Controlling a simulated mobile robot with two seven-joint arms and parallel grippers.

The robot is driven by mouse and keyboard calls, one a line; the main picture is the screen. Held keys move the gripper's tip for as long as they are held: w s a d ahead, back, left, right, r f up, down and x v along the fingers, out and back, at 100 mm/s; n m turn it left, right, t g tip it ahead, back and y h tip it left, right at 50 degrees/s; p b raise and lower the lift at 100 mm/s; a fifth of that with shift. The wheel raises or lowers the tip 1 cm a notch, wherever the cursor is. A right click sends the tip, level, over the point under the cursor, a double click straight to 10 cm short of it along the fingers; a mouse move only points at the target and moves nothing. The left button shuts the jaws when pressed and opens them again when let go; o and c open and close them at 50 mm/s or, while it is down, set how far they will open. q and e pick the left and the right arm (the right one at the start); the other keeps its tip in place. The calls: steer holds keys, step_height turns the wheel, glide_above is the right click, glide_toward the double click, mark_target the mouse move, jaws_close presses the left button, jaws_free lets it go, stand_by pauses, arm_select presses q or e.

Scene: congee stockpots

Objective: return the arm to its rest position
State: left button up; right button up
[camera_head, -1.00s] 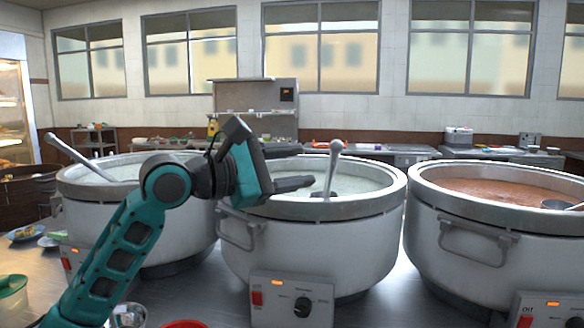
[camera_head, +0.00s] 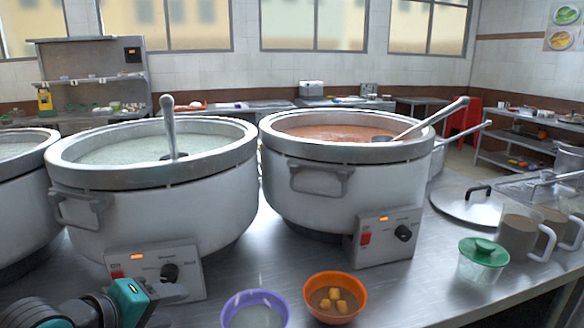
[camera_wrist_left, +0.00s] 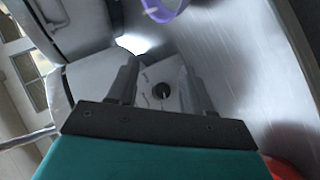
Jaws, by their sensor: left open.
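My left gripper (camera_head: 168,298) is low at the bottom left of the head view, with my dark and teal arm. It is in front of the control box (camera_head: 158,272) of the white congee pot (camera_head: 160,195). In the left wrist view my left gripper (camera_wrist_left: 160,92) has its two dark fingers spread apart with nothing between them. A control box knob (camera_wrist_left: 163,91) shows beyond the gap. I cannot tell whether the gripper touches the box. My right gripper is in neither view.
A purple bowl (camera_head: 254,312) and an orange bowl (camera_head: 335,297) stand on the steel counter close to the gripper's right. The brown congee pot (camera_head: 330,190) has a ladle (camera_head: 432,118). A green-lidded cup (camera_head: 482,260), mugs (camera_head: 514,238) and a pot lid (camera_head: 470,205) are at right.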

arm_select(q)
steer(key=s+f+m+g+y, duration=0.25)
steer(key=s+f+m, duration=0.25)
steer(key=s+f, duration=0.45)
steer(key=s+f+m+g+y, duration=0.2)
steer(key=s+f+m+g, duration=0.3)
steer(key=s, duration=0.7)
steer(key=w+d+f+m+t+h+p, duration=0.1)
steer(key=w+d+f+t+h+p, duration=0.1)
steer(key=w+f+t, duration=0.5)
steer(key=shift+d+f+m+t+p, duration=0.25)
steer(key=shift+d+m+t+p, duration=0.1)
steer(key=shift+m+t+p, duration=0.15)
